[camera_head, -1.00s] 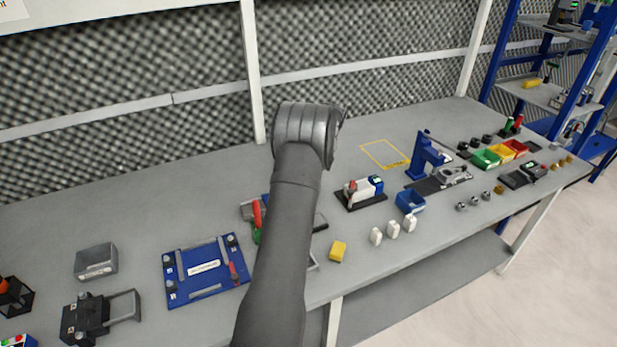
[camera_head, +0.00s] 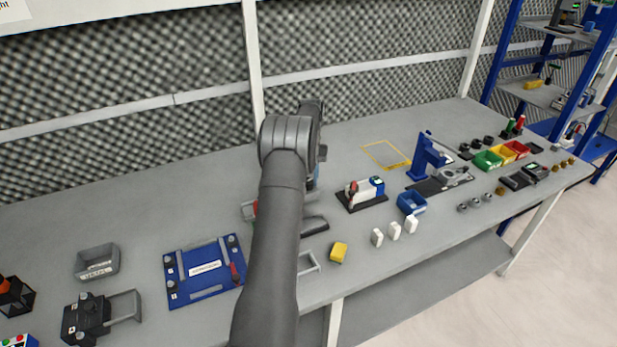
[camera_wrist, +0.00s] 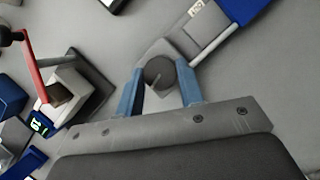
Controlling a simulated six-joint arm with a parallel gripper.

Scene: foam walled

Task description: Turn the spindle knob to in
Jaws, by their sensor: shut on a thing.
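The spindle knob (camera_wrist: 158,72) is a dark round knob with a pale pointer line, on a grey device (camera_wrist: 185,42) with a small white label in the wrist view. My gripper (camera_wrist: 161,86) has its blue fingers on either side of the knob, shut on it. The pointer line runs down and slightly left in that view. The label is too small to read surely. In the head view my arm hides the knob and the fingertips.
A grey block with a red lever (camera_wrist: 34,72) lies left of the knob in the wrist view. In the head view, a blue plate fixture (camera_head: 203,270), a yellow block (camera_head: 339,252) and a white-and-blue device (camera_head: 367,190) stand near my arm on the grey bench.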

